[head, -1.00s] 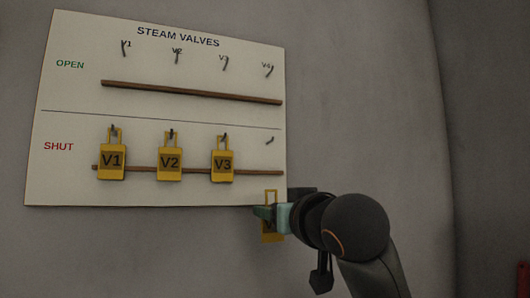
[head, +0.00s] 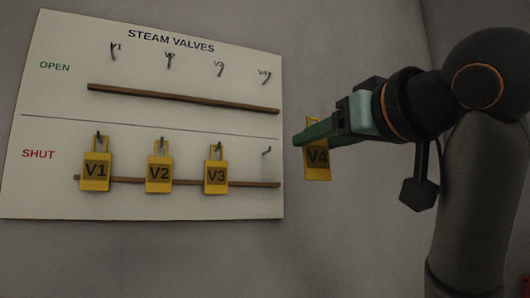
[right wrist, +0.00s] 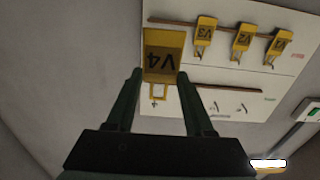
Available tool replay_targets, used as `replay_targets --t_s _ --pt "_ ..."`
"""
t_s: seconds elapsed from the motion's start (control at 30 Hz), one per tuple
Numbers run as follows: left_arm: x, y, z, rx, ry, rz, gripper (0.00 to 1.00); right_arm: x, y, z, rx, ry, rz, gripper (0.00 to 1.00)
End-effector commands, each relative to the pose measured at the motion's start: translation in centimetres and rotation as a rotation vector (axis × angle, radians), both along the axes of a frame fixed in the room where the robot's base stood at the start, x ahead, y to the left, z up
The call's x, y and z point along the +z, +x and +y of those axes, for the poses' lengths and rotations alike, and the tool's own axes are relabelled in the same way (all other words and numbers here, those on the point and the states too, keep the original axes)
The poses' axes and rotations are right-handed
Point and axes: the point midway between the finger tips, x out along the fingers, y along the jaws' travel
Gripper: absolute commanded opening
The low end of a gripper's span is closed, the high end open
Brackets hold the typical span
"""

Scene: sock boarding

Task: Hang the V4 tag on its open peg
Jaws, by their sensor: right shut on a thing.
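The yellow V4 tag (head: 317,163) hangs upright from my right gripper (head: 302,138), just right of the board's right edge. My right gripper is shut on the tag's upper frame. In the right wrist view the tag (right wrist: 162,55) shows upside down at the fingertips (right wrist: 158,76). The open V4 peg (head: 266,79) is a bare hook at the right end of the OPEN row, above and left of the gripper. The SHUT-row peg (head: 267,151) below it is also bare. My left gripper is not in view.
The white STEAM VALVES board (head: 150,210) is on the grey wall. Tags V1 (head: 95,172), V2 (head: 159,175) and V3 (head: 215,177) hang in the SHUT row. A wooden strip (head: 180,97) runs below the OPEN pegs, another (head: 255,184) below the SHUT pegs.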

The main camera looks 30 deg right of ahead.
Motion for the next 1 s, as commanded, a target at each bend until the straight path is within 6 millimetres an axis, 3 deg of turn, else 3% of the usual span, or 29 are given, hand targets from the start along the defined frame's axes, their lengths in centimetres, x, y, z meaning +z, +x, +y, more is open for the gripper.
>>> replay_targets --t_s 0.17,0.6,0.87,1.0 --pt "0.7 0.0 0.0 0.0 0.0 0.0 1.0 0.1 1.7 0.0 0.001 0.001 0.006 0.0" --pt "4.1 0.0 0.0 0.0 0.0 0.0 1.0 0.2 12.4 -0.7 -0.001 0.0 0.003 0.0" --pt "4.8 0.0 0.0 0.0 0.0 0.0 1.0 0.1 14.9 -0.9 0.0 0.0 0.002 0.0" --pt "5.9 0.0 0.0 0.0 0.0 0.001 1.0 0.2 17.4 -1.0 -0.001 0.0 0.003 0.0"
